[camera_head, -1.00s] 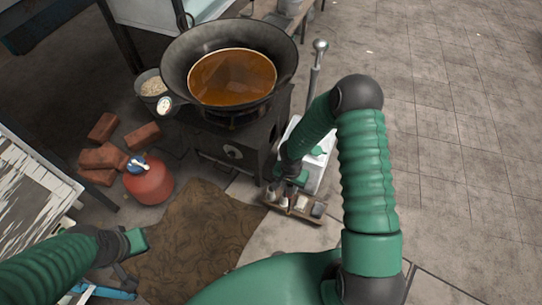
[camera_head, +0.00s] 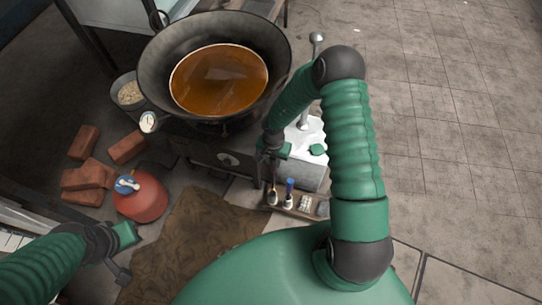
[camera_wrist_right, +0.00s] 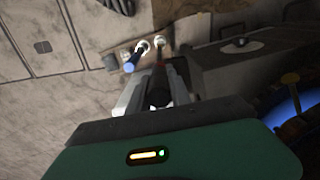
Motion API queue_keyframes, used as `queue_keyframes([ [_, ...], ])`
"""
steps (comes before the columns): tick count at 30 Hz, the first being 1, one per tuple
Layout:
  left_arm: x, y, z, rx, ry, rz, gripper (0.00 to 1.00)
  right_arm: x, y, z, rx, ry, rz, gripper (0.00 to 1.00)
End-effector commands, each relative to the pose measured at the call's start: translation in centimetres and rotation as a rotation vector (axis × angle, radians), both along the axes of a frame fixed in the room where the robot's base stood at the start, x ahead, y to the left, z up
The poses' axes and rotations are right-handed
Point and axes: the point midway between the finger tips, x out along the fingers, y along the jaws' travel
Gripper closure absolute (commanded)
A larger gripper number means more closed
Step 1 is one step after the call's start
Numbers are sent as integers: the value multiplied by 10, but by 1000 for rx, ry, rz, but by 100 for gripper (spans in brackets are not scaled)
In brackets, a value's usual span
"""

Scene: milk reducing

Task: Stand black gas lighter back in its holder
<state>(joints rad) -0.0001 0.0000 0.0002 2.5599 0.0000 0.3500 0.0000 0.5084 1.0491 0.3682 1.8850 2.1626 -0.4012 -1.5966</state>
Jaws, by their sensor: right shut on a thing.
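The black gas lighter shows in the right wrist view as a dark body (camera_wrist_right: 158,92) between the fingers, with a reddish end pointing away. My right gripper (camera_wrist_right: 156,98) is shut on it; in the head view the right gripper (camera_head: 272,158) is beside the stove, above the left end of the small holder tray (camera_head: 296,212). The lighter is too small and hidden to make out clearly in the head view. The tray holds a blue-topped item (camera_head: 290,190) and several pale items. My left gripper (camera_head: 122,262) hangs at the lower left, away from the tray; its jaws are unclear.
A large wok of orange-brown liquid (camera_head: 222,82) sits on the stove (camera_head: 205,155). A white machine (camera_head: 312,138) with a lever stands behind the tray. A red canister (camera_head: 140,200), several bricks (camera_head: 88,176) and a brown mat (camera_head: 185,240) lie left. Tiled floor at right is clear.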

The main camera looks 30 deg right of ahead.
Motion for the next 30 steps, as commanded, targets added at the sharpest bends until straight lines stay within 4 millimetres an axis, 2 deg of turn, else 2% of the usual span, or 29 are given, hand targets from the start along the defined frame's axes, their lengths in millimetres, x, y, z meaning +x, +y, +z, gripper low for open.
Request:
queue_keyframes([
  [1,0,0,-10,0,0,0,100,0,1,-8,-1,-1,1,100],
  [3,0,0,-17,0,0,0,100,0,1,-14,-1,0,2,100],
  [18,0,1,-65,0,0,0,100,1,1,-50,0,1,3,100],
  [30,0,1,-72,0,0,0,100,0,1,-85,0,2,1,100],
])
